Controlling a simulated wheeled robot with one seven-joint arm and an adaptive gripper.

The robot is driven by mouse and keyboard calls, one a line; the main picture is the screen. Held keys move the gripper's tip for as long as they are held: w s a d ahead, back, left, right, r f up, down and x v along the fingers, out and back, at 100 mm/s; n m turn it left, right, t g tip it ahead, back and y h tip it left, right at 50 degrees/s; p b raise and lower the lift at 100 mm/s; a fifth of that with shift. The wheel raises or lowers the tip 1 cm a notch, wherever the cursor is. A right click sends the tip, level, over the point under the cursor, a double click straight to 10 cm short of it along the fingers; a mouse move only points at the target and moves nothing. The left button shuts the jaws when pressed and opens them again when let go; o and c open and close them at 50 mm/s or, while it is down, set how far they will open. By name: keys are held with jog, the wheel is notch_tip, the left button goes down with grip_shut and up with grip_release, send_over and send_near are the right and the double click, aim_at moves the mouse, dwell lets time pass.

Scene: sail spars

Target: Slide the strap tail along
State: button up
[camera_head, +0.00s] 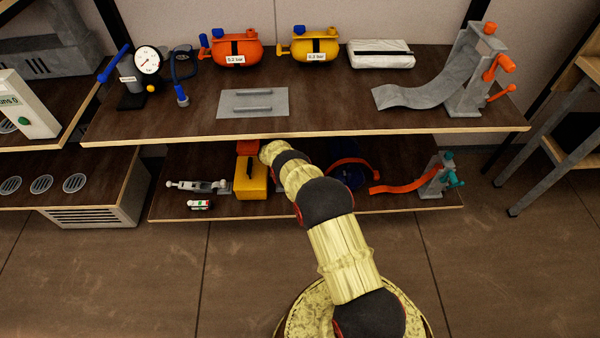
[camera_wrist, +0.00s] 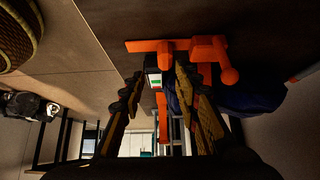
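On the lower shelf in the head view, a dark blue bundle (camera_head: 347,178) has an orange strap (camera_head: 352,163) over it; my arm covers part of both. In the wrist view, orange buckle-like hardware with a round knob (camera_wrist: 229,75) sits beside the blue bundle (camera_wrist: 262,95). An orange strip (camera_wrist: 162,103) shows between the fingers of my gripper (camera_wrist: 158,82), which stand apart. I cannot tell whether either finger touches it. My gripper is hidden in the head view, under the upper shelf's front edge.
A yellow box (camera_head: 250,180) stands left of my arm. A teal-handled clamp (camera_head: 440,178) with another orange strap (camera_head: 398,188) lies to the right. A grey strap (camera_head: 425,95) and clamp stand above.

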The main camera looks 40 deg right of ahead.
jog(key=x, duration=0.2)
jog(key=b+x, duration=0.1)
jog(key=x, duration=0.2)
jog(key=w+x, duration=0.1)
jog(key=x, duration=0.1)
jog(key=shift+s+d+f, duration=0.1)
jog(key=shift+d+f, duration=0.1)
jog(key=shift+f, duration=0.15)
grip_shut()
